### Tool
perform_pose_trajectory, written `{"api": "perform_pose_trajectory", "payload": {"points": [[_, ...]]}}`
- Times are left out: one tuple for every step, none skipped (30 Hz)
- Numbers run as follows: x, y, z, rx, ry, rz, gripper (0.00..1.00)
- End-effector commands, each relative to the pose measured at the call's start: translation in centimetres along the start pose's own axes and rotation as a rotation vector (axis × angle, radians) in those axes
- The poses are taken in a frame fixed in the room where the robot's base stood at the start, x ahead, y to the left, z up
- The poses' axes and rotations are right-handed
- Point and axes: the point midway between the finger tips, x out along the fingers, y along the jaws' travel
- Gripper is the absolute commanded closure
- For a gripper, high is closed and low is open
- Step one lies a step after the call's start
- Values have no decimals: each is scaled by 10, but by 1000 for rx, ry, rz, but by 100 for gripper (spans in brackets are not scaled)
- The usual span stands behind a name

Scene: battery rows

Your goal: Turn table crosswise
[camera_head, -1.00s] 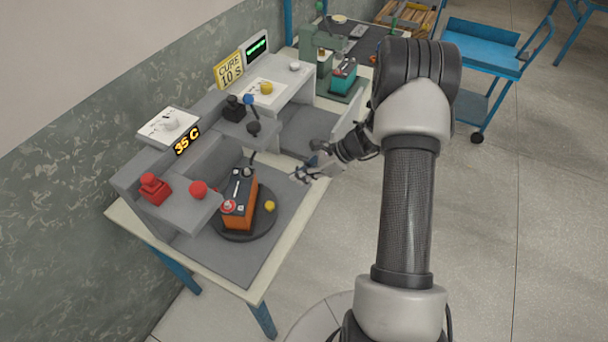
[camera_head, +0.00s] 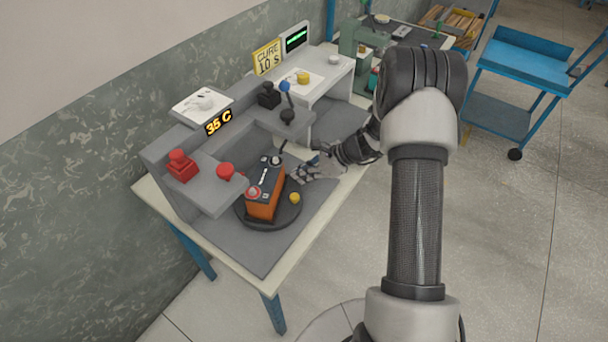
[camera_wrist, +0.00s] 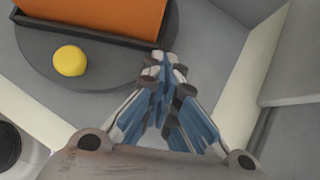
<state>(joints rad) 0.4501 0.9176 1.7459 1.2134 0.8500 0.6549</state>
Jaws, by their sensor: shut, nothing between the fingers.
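The dark round turntable (camera_head: 255,220) sits on the grey mat in front of the bench unit; its edge also shows in the wrist view (camera_wrist: 40,72). An orange battery (camera_head: 262,205) with a dark top stands upright on it, its long side running obliquely; its orange side fills the top of the wrist view (camera_wrist: 95,14). A yellow knob (camera_head: 295,198) sits near the turntable's rim, and at left in the wrist view (camera_wrist: 70,61). My gripper (camera_head: 298,172) is shut and empty beside the turntable's right edge, its fingertips (camera_wrist: 164,62) close to the rim. I cannot tell whether they touch it.
Red buttons (camera_head: 225,171) stand on the grey unit left of the battery. A lever with a blue ball (camera_head: 285,86) and black knobs rise behind. A 35 C display (camera_head: 218,122) and a CURE 10 S sign (camera_head: 268,57) stand there. A blue cart (camera_head: 525,65) is far right.

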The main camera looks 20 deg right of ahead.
Motion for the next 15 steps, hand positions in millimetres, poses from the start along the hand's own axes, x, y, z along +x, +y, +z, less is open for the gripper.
{"api": "perform_pose_trajectory", "payload": {"points": [[1, -2, 2, -11, -2, 9, 100], [1, -3, 3, -20, -2, 18, 100], [3, -5, 5, -35, -2, 32, 100], [4, -6, 6, -49, -2, 45, 100], [5, -8, 8, -60, -3, 57, 100], [7, -10, 9, -74, -1, 71, 100], [8, -11, 10, -84, -1, 81, 100], [10, -12, 12, -90, 0, 89, 100], [12, -14, 14, -94, 0, 92, 100], [14, -16, 15, -93, 0, 92, 100], [16, -17, 17, -93, 0, 91, 100], [17, -18, 17, -92, 0, 91, 100], [17, -18, 18, -91, 0, 90, 100], [18, -19, 18, -91, 0, 90, 100], [18, -18, 18, -90, 0, 90, 100]]}}
